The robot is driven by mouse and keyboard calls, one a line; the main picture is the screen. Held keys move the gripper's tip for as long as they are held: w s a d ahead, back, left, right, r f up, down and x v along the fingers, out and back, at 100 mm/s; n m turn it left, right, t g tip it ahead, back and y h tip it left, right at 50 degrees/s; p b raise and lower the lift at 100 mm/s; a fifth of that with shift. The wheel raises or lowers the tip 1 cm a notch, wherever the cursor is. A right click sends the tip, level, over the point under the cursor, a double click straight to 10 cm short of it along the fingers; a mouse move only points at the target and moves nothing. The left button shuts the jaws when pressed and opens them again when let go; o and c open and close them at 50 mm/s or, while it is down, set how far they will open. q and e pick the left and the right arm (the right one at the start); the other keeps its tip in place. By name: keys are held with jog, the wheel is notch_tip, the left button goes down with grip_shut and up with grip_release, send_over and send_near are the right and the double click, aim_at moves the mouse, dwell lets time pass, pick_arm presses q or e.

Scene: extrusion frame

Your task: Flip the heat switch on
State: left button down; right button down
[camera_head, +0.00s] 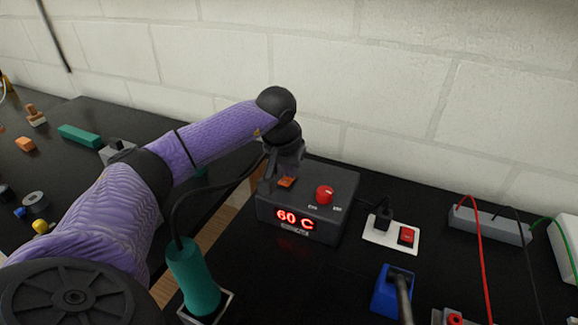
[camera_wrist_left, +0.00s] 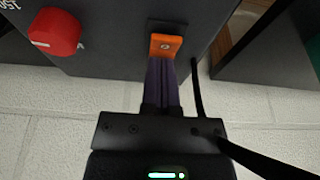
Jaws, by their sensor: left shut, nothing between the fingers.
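The heat switch is a small orange rocker (camera_head: 286,182) on top of a dark control box (camera_head: 345,185). In the left wrist view the orange rocker (camera_wrist_left: 165,44) sits right at my fingertips. My left gripper (camera_head: 287,172) is shut and empty, coming down over the switch. In the wrist view its purple fingers (camera_wrist_left: 166,62) reach the rocker's edge; I cannot tell whether they press it. The box's red display reads 60 C. A red knob (camera_head: 324,194) is beside the switch and also shows in the wrist view (camera_wrist_left: 55,32). My right gripper is not in view.
A white plate (camera_head: 379,236) with a black plug (camera_head: 383,216) and red switch (camera_head: 407,236) is right of the box. A teal-handled tool (camera_head: 193,280) stands in front with its cable beside my arm. A brick wall (camera_head: 400,80) is close behind.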

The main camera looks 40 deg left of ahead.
pick_arm(q)
jog(key=shift+s+d, duration=0.25)
jog(key=shift+s, duration=0.5)
jog(key=a+p+v, duration=0.1)
jog(key=p+v, duration=0.1)
jog(key=v, duration=0.8)
jog(key=shift+d+p, duration=0.35)
jog(key=shift+d, duration=0.1)
